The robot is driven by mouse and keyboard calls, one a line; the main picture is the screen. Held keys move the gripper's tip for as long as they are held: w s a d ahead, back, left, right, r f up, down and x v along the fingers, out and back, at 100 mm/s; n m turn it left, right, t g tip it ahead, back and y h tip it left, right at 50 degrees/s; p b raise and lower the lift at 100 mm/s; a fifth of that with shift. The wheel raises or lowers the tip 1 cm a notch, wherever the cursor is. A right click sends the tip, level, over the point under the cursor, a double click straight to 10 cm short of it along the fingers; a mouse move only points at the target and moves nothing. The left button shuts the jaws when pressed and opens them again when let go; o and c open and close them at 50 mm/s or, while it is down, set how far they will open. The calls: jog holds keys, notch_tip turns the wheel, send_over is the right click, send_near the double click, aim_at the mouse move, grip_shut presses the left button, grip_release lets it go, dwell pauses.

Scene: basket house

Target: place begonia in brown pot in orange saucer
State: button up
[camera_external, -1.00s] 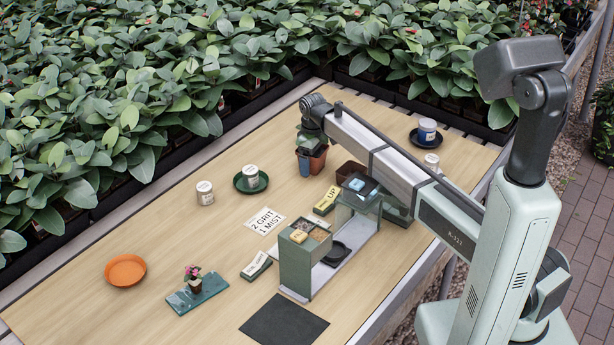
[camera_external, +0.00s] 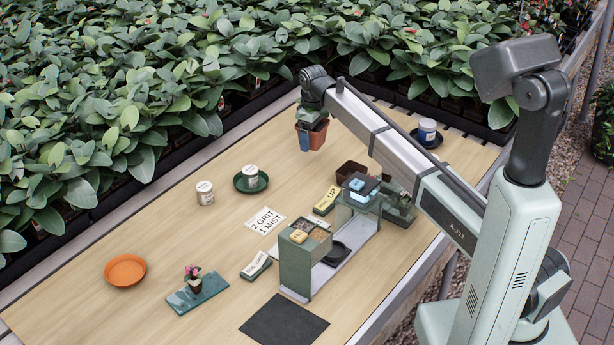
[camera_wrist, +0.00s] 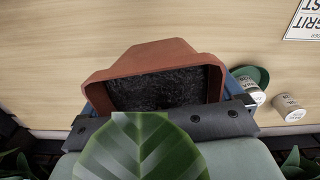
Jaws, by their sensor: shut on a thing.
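My gripper (camera_external: 310,130) is shut on a terracotta-brown pot (camera_external: 318,136) and holds it above the far side of the table. The orange saucer (camera_external: 125,270) lies empty at the table's left. A dark brown square pot (camera_external: 350,170) stands near the rack.
A green saucer (camera_external: 239,188) holds a white tin; another tin (camera_external: 205,193) stands beside it. A grey-green rack (camera_external: 295,265) and black mat (camera_external: 284,318) are nearer. Leafy plants line the far edge. The left-middle table is mostly bare.

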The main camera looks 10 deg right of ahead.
jog(key=shift+r, duration=0.3)
jog(key=shift+s+a, duration=0.1)
jog(key=shift+a, duration=0.1)
jog(key=s+a+n, duration=0.2)
jog(key=s+a, duration=0.7)
jog(key=a, duration=0.5)
jog(key=s+a+n, duration=0.2)
jog(key=s+a, duration=0.7)
jog(key=a, duration=0.4)
jog(key=n, duration=0.3)
send_over(133, 279)
jog(key=shift+f, duration=3.6)
jog(key=shift+f, duration=0.35)
jog(key=o, duration=0.9)
